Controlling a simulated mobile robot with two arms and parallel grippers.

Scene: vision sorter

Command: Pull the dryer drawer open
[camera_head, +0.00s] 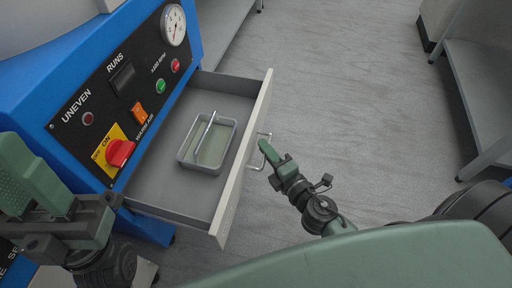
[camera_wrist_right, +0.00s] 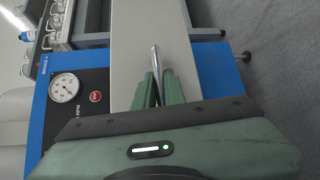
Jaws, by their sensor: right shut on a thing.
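The dryer drawer (camera_head: 150,197) stands pulled out from the blue dryer (camera_head: 57,75) in the head view. Its light front panel (camera_head: 240,165) carries a metal bar handle (camera_head: 264,136). My right gripper (camera_head: 266,150) is at the handle, shut on it. In the right wrist view the handle (camera_wrist_right: 155,62) passes between the green fingers (camera_wrist_right: 155,88), with the drawer front behind it. My left gripper (camera_head: 75,205) is at the lower left in front of the dryer, apart from the drawer. Its fingertips are not clear.
A grey tray (camera_head: 184,158) with a slim metallic tool (camera_head: 205,137) lies inside the drawer. The dryer's panel has a red switch (camera_head: 119,152) and a gauge (camera_head: 173,25). A metal shelf unit (camera_head: 480,100) stands at the right. Floor (camera_head: 340,90) between is clear.

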